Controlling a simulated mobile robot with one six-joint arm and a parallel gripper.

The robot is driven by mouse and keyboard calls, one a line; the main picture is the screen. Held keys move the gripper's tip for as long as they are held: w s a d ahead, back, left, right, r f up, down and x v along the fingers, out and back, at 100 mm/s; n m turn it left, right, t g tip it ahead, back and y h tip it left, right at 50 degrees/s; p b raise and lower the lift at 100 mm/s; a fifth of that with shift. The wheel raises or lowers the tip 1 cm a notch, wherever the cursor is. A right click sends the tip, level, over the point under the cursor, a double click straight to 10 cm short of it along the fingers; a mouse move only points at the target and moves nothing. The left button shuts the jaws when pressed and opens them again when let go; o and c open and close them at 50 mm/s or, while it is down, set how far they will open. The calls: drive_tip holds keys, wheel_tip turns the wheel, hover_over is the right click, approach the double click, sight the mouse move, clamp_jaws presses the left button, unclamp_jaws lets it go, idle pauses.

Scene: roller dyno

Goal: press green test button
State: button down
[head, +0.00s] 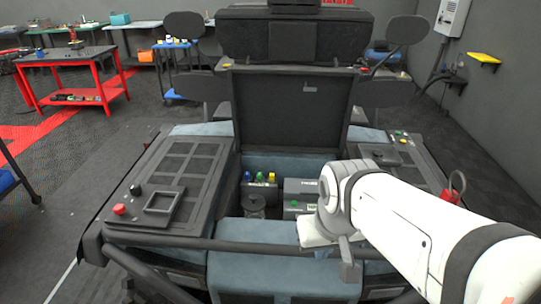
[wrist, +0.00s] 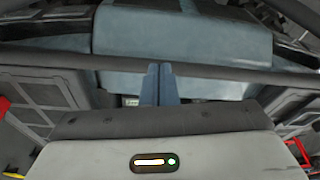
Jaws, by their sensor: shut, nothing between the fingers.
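A small green button (head: 294,204) shows on a grey unit inside the open compartment, left of my arm; its label is too small to read. In the head view my gripper is largely hidden by my white wrist, which is over the right front of the compartment. The green button cannot be made out in the wrist view. I see no contact between gripper and button.
A dark tubular bar (head: 220,243) crosses the compartment's front. The raised black lid (head: 292,110) stands behind it. Blue, yellow and green caps sit on a small box (head: 259,192) inside. A red button (head: 119,209) is on the left deck, and a red-handled part (head: 450,196) is right.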

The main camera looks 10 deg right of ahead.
drive_tip(key=shift+s+d+r, duration=0.1)
drive_tip(key=shift+s, duration=0.05)
drive_tip(key=w+d+r+n+t+h+p, duration=0.2)
drive_tip(key=w+d+p, duration=0.3)
drive_tip(key=w, duration=0.4)
drive_tip(key=n+t+y+p, duration=0.3)
drive_tip(key=n+y+p, duration=0.45)
drive_tip(key=n, duration=0.55)
hover_over(294, 204)
drive_tip(key=f, duration=0.2)
drive_tip(key=d+f+h, duration=0.1)
drive_tip(key=shift+s+f, duration=0.15)
drive_tip(key=shift+f, duration=0.25)
drive_tip(key=shift+f, duration=0.1)
wheel_tip(294, 204, down, 9)
drive_tip(key=b, duration=0.8)
drive_tip(key=shift+r+b, duration=0.2)
drive_tip(key=shift+b, duration=0.1)
